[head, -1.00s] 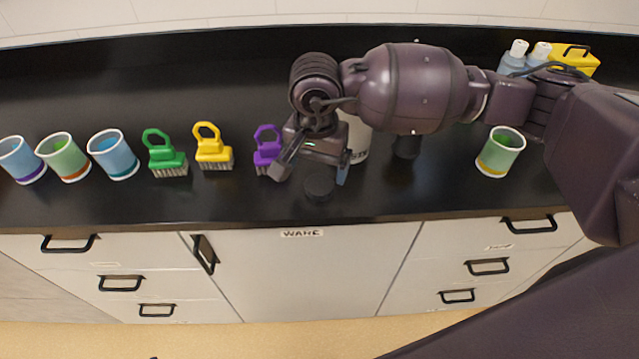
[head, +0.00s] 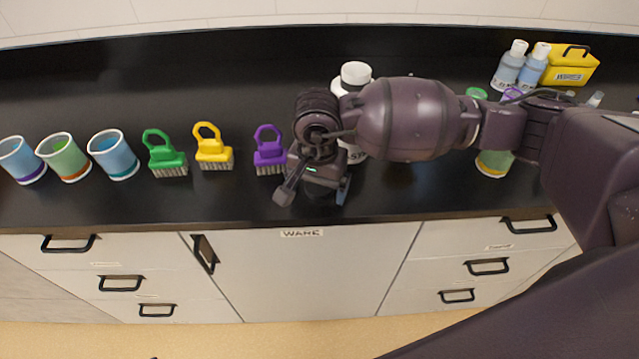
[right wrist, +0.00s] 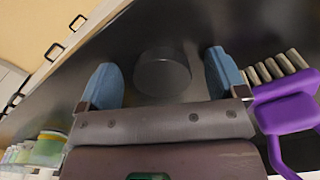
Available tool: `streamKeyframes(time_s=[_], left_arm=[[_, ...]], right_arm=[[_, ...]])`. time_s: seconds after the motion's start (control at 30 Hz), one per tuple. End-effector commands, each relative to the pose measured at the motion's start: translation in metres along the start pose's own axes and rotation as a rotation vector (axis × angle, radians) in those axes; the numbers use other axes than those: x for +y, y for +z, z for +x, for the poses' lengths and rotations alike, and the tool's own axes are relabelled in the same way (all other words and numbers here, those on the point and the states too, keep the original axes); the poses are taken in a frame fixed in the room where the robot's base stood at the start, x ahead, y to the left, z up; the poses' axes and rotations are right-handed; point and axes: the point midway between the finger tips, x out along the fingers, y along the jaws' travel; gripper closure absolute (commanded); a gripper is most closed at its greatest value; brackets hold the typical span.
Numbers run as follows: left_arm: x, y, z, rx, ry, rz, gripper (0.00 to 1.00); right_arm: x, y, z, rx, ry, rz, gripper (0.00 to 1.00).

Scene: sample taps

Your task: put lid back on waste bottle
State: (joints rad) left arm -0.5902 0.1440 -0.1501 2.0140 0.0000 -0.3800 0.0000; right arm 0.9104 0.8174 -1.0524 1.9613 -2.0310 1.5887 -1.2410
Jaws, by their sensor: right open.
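A round black lid (right wrist: 162,72) lies flat on the dark counter in the right wrist view. It is between the two blue fingertips of my right gripper (right wrist: 163,78), apart from both. In the head view my right gripper (head: 313,194) is open, pointing down near the counter's front edge, and hides the lid. A white bottle (head: 352,82) stands upright just behind it; my arm covers most of the body, and its label cannot be read. Whether its narrower white top is open cannot be told. My left gripper is not in view.
A purple brush (head: 268,152) stands close left of the gripper. A yellow brush (head: 212,150), a green brush (head: 165,155) and several cups (head: 114,155) are further left. A green cup (head: 495,163), pale blue bottles (head: 508,70) and a yellow box (head: 572,66) are right.

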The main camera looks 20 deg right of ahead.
Motion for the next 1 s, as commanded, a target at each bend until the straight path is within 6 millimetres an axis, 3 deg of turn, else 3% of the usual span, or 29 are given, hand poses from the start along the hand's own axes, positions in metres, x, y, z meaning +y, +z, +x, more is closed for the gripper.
streamKeyframes(time_s=[0.07, 0.4, 0.77, 1.0], left_arm=[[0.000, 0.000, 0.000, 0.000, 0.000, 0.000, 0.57], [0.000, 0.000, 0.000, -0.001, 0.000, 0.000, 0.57], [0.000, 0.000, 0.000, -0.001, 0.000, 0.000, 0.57], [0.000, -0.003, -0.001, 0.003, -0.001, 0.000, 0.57]], right_arm=[[0.000, 0.000, 0.000, 0.000, 0.000, 0.000, 0.09], [0.000, 0.000, 0.000, 0.000, 0.000, 0.000, 0.61], [0.000, 0.000, -0.003, 0.000, -0.001, 0.000, 0.62], [-0.001, -0.001, -0.035, 0.005, -0.004, -0.001, 0.62]])
